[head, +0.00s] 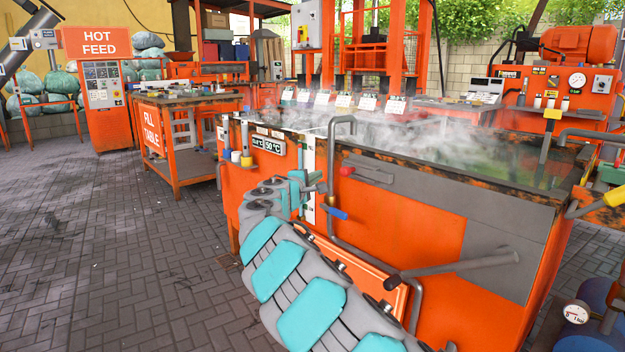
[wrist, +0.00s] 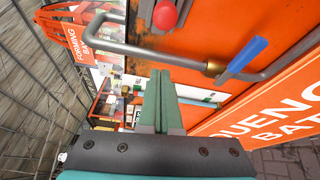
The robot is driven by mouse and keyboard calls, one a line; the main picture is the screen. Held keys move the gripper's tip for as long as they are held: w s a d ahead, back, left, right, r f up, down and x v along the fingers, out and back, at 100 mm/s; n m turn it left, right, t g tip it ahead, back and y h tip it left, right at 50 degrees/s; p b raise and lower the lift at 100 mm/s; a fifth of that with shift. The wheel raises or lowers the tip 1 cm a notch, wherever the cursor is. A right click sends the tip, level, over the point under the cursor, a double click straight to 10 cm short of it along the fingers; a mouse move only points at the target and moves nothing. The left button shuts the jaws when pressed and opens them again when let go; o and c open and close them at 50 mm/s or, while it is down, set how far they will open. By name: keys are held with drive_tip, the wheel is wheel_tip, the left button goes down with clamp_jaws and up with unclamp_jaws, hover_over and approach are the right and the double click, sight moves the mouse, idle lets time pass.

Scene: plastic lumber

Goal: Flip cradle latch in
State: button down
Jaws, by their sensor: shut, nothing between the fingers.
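The orange quench tank (head: 400,235) stands in front of me, with steam over its water. A red knob (head: 347,171) sits on its front wall, and it also shows at the top of the wrist view (wrist: 165,14). A blue-handled lever (head: 335,212) is on the grey pipe below it; the wrist view shows this blue handle (wrist: 243,58) right of my fingers. No part is clearly marked as the cradle latch, so I cannot tell which it is. My gripper (wrist: 160,75) is shut and empty, its green fingers together near the tank's front left corner, apart from the red knob.
A bent grey pipe (wrist: 140,48) runs close beyond my fingertips. A yellow-ended handle (head: 614,196) is at the tank's right end. A pressure gauge (head: 576,312) is at lower right. The fill table (head: 180,140) stands behind left. Brick floor (head: 120,240) is clear at left.

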sight(360, 173)
drive_tip(key=d, duration=0.2)
drive_tip(key=w+d, duration=0.1)
drive_tip(key=d, duration=0.2)
drive_tip(key=shift+w+d+r, duration=0.1)
drive_tip(key=shift+d+r, duration=0.05)
idle(0.8)
idle(0.5)
drive_tip(key=shift+s+d+b, duration=0.6)
drive_tip(key=shift+s+d, duration=0.1)
drive_tip(key=shift+s, duration=0.25)
drive_tip(key=shift+s+d+b, duration=0.55)
drive_tip(key=shift+s+d, duration=0.1)
drive_tip(key=shift+s, duration=0.25)
